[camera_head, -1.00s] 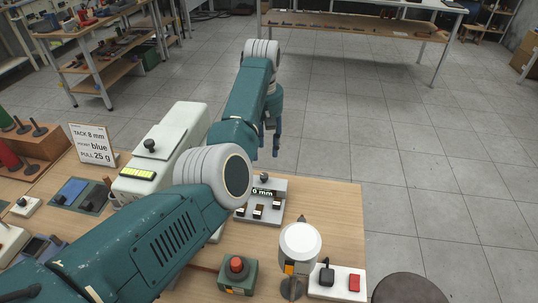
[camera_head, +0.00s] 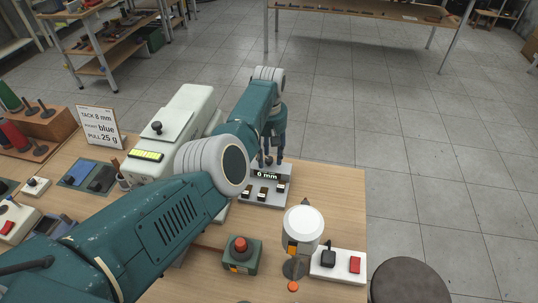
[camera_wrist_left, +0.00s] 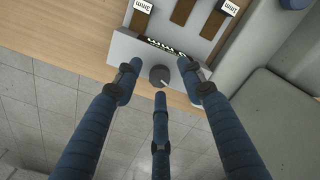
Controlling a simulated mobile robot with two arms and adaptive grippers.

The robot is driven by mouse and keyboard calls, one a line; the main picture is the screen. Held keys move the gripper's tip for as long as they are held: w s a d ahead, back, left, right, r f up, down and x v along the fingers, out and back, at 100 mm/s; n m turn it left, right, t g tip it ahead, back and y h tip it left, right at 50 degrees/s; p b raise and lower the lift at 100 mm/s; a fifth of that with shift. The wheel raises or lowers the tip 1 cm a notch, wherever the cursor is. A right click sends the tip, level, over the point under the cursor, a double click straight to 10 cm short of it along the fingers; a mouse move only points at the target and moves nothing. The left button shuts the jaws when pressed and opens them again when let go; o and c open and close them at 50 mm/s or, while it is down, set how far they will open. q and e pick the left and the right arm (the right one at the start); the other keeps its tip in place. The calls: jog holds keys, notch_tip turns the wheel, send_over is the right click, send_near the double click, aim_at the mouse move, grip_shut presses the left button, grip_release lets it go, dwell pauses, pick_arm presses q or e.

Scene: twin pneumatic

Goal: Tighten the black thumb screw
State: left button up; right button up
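A small round dark thumb screw (camera_wrist_left: 159,75) with a pale line on its top stands on a grey gauge block (camera_wrist_left: 120,47) in the wrist view. My left gripper's three blue fingers (camera_wrist_left: 161,83) are spread around it, with gaps visible to the two side fingers. The third fingertip is close to its near edge; contact cannot be told. In the head view my left gripper (camera_head: 268,160) points down over the back of the block (camera_head: 262,200), hiding the screw. The block's display (camera_head: 266,175) seems to read 6 mm. My right gripper is not in view.
A pale machine (camera_head: 190,120) with a black knob (camera_head: 157,128) stands left of the block. A card (camera_head: 98,127) reads TACK 8 mm, blue, PULL 25 g. In front are a red-button box (camera_head: 240,258), a white cylinder (camera_head: 303,226) and a switch plate (camera_head: 340,264).

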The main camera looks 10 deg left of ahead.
pick_arm(q)
grip_shut()
jog(key=shift+m, duration=0.3)
jog(key=shift+r+m+p, duration=0.1)
jog(key=shift+m+p, duration=0.35)
jog(key=shift+m, duration=0.55)
jog(key=m, duration=0.3)
jog(key=shift+w+p, duration=0.1)
jog(key=shift+p, duration=0.25)
jog(key=m, duration=0.8)
jog(key=shift+p, duration=0.3)
jog(key=shift+m, duration=0.3)
